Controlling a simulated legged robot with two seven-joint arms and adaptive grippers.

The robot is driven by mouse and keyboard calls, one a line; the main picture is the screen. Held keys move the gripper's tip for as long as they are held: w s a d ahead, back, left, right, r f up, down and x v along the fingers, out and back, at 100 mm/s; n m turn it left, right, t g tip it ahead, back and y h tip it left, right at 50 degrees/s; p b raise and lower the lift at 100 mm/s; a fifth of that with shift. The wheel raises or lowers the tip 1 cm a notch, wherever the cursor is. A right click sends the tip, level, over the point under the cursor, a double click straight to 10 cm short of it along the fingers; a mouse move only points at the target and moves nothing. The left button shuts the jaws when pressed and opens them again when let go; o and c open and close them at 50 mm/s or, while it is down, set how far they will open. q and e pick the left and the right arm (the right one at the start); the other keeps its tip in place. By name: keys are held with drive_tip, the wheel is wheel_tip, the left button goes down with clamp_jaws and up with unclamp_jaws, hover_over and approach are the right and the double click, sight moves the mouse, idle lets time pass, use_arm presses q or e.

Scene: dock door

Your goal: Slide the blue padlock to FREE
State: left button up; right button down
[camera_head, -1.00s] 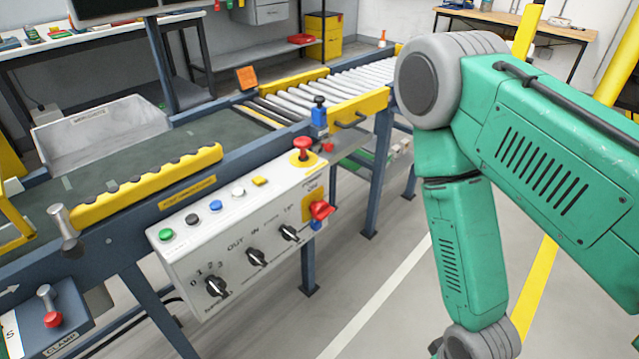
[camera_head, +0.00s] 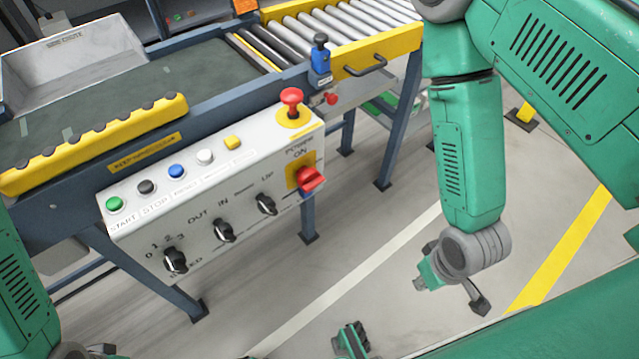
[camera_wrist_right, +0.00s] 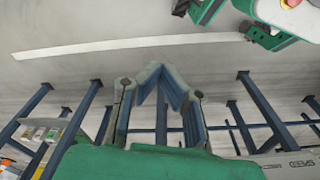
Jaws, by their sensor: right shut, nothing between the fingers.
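A small blue piece (camera_head: 307,195), which looks like the blue padlock, hangs just under the red power switch (camera_head: 311,180) on the right end of the white control panel. The switch partly hides it, and I cannot read a FREE mark. My right gripper (camera_head: 418,284) is shut and empty, below and to the right of the padlock, apart from the panel. Its fingers also show in the right wrist view (camera_wrist_right: 152,70), with floor and frame legs beyond. My left arm (camera_head: 22,290) shows at the lower left; the state of its gripper is unclear.
The control panel (camera_head: 125,232) carries coloured buttons, black knobs and a red mushroom button (camera_head: 291,97). A blue block (camera_head: 320,62) with a black knob stands on the conveyor edge. Blue-grey legs (camera_head: 310,218) stand below.

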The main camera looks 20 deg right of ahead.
use_arm(q)
drive_tip(key=shift+o, duration=0.5)
drive_tip(key=shift+d+f+b, duration=0.4)
drive_tip(key=shift+d+b, duration=0.05)
drive_tip(key=shift+b, duration=0.05)
use_arm(e)
drive_tip(key=w+a+f+m+t+y, duration=0.1)
drive_tip(key=w+f+t+y, duration=0.15)
drive_tip(key=w, duration=0.45)
drive_tip(key=m+t+y+b, duration=0.35)
drive_tip(key=t+y, duration=0.25)
drive_tip(key=y, duration=0.2)
approach(322, 188)
drive_tip(key=d+f, duration=0.1)
use_arm(q)
wheel_tip(322, 188, down, 4)
drive_tip(key=shift+d+f+b, duration=0.1)
drive_tip(key=shift+f+b, duration=0.1)
drive_tip(key=shift+b, duration=0.3)
use_arm(e)
drive_tip(key=d+r+y, duration=0.1)
drive_tip(key=y, duration=0.1)
drive_tip(key=d+g+y, duration=0.1)
drive_tip(key=y, duration=0.1)
drive_tip(key=d+r+m+y, duration=0.1)
drive_tip(key=d+y, duration=0.1)
drive_tip(key=shift+r+g, duration=0.35)
